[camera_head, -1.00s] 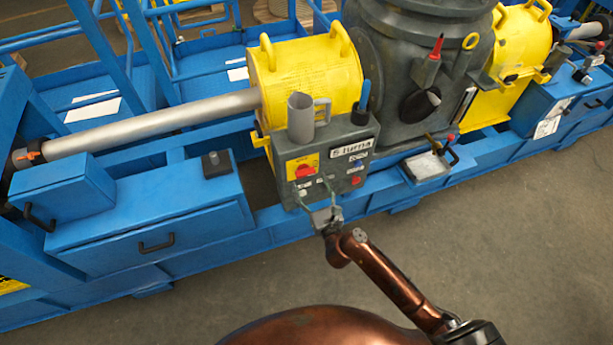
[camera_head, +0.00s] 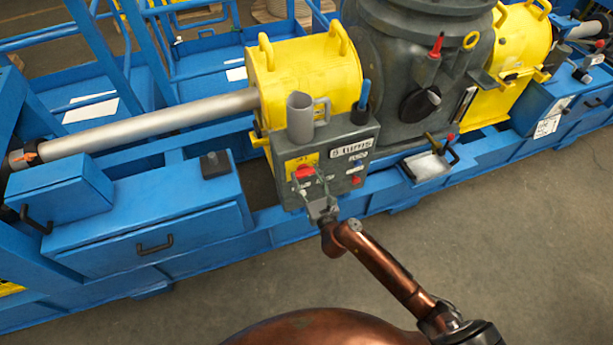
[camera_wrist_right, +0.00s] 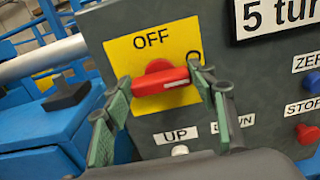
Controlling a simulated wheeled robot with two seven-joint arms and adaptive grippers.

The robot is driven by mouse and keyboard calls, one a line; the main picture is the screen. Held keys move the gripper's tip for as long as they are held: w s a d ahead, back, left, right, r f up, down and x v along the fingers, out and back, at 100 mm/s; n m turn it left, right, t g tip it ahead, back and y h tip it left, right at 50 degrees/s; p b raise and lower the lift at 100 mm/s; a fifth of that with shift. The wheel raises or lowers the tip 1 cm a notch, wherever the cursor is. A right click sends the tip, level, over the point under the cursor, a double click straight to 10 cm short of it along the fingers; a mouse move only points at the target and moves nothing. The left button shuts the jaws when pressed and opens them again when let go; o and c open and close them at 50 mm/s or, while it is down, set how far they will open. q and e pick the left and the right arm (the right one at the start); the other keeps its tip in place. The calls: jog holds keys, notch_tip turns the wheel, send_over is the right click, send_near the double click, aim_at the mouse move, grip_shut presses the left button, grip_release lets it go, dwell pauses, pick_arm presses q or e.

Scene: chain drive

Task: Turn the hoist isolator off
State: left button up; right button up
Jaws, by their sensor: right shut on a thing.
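The hoist isolator is a red rotary handle (camera_wrist_right: 160,80) on a yellow plate (camera_wrist_right: 130,50) on the grey control box (camera_head: 335,170). In the right wrist view the handle lies nearly level, its right end towards a label starting with "O", mostly hidden by a finger. "OFF" is printed above it. My right gripper (camera_head: 308,184) reaches the box front from below. In the wrist view its green-padded fingers stand at either end of the red handle, shut on it. My left gripper is not in view.
Below the handle are "UP" and partly hidden "DOWN" labels, with a white button (camera_wrist_right: 180,150). To the right are a blue button (camera_wrist_right: 313,80) and a red stop button (camera_wrist_right: 307,133). A grey mug (camera_head: 300,118) and a blue-handled tool (camera_head: 363,100) stand on top of the box.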

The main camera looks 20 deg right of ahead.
jog(key=c, duration=0.4)
jog(key=shift+a+r+n+p, duration=0.1)
jog(key=shift+r+n+p, duration=0.1)
jog(key=shift+n+p, duration=0.4)
jog(key=n+p, duration=0.6)
jog(key=p, duration=0.2)
jog(key=shift+a, duration=0.2)
jog(key=shift+n+p, duration=0.5)
jog(key=shift+p, duration=0.05)
jog(key=n+p, duration=0.1)
jog(key=n, duration=0.1)
jog(key=n+p, duration=0.2)
jog(key=shift+f+n, duration=0.2)
jog(key=shift+n, duration=0.1)
jog(key=shift+a+f+n+p, duration=0.1)
jog(key=shift+n+p, duration=0.4)
jog(key=shift+n, duration=0.7)
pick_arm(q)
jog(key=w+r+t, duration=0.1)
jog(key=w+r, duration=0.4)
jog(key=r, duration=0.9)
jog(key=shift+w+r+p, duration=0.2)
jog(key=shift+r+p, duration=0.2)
pick_arm(e)
jog(key=shift+f+n, duration=0.1)
jog(key=shift+n, duration=1.2)
jog(key=o, duration=1.2)
